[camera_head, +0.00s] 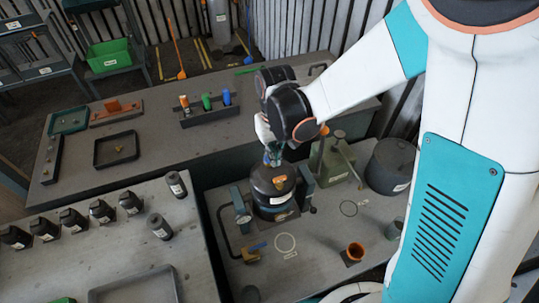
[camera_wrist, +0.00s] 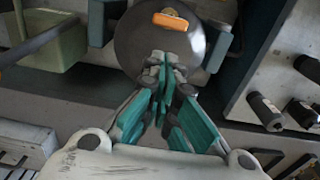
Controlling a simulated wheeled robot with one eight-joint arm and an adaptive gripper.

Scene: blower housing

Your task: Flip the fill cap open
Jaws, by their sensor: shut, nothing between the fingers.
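The blower housing (camera_head: 270,196) is a dark round body held between two blue-grey uprights in the middle of the lower bench. It also shows at the top of the wrist view (camera_wrist: 133,47). An orange piece on its top, seemingly the fill cap (camera_wrist: 171,21), lies flat in the wrist view; it also shows in the head view (camera_head: 280,182). My gripper (camera_wrist: 163,75) is shut and empty, with its teal fingers together over the near part of the round top, short of the orange piece. In the head view my gripper (camera_head: 273,160) points down just above the housing; contact cannot be told.
A green box-like device (camera_head: 332,163) with a lever and a dark drum (camera_head: 390,166) stand to the right. Several black bottles (camera_head: 103,211) line the left bench. A bottle rack (camera_head: 209,113) stands behind.

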